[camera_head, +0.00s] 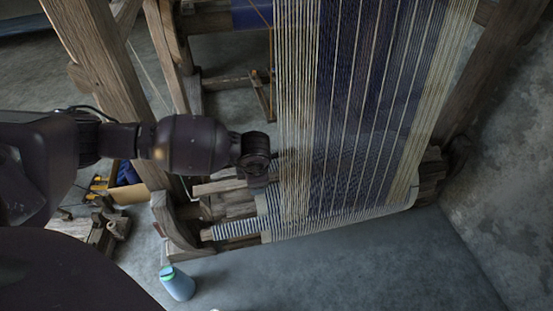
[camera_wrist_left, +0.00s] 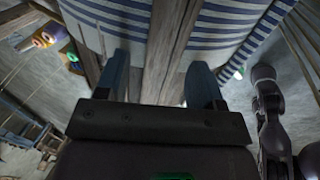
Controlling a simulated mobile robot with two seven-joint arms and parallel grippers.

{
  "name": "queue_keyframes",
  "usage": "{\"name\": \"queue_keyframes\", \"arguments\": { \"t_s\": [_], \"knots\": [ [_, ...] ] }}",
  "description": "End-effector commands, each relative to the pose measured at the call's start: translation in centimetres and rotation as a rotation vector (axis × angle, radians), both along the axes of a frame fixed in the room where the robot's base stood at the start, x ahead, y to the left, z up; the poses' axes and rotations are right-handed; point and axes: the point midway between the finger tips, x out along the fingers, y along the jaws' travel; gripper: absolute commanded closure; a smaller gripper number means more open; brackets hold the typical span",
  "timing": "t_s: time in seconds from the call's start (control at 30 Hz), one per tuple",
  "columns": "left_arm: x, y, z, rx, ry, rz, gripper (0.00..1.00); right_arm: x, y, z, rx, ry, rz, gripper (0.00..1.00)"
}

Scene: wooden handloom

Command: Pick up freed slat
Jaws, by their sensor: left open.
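My left arm comes in from the left in the head view and ends at the left edge of the warp, where its gripper (camera_head: 257,181) points down and its fingers are hard to make out. In the left wrist view the left gripper (camera_wrist_left: 159,68) is open, with one finger on each side of long brown wooden strips (camera_wrist_left: 182,38). I cannot tell which strip is the freed slat, nor whether the fingers touch it. A pale wooden slat (camera_head: 219,186) lies left of the warp, just beside the gripper. The right gripper is not in view.
The loom's warp threads (camera_head: 352,90) run down to striped cloth (camera_head: 238,228) on the front beam. A thick loom post (camera_head: 100,60) stands behind my arm. A blue bottle (camera_head: 178,284) stands on the floor at the front left. The floor at front right is clear.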

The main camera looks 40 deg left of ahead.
Motion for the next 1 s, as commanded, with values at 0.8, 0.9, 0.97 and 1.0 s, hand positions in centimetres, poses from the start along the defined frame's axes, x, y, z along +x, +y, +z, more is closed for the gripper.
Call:
{"name": "queue_keyframes", "arguments": {
  "t_s": [0.8, 0.9, 0.97, 1.0],
  "knots": [
    [0.2, 0.0, 1.3, 0.000, -0.006, 0.000, 0.94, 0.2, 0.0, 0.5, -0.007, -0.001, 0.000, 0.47],
    [0.3, 0.0, 3.1, 0.001, -0.012, 0.000, 0.94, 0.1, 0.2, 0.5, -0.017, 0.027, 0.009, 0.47],
    [0.4, 0.0, 4.3, 0.000, -0.015, 0.000, 0.94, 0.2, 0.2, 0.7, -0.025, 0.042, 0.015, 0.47],
    [0.2, 0.2, 4.8, 0.001, -0.013, 0.001, 0.94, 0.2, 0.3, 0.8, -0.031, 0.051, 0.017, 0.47]
  ]
}}
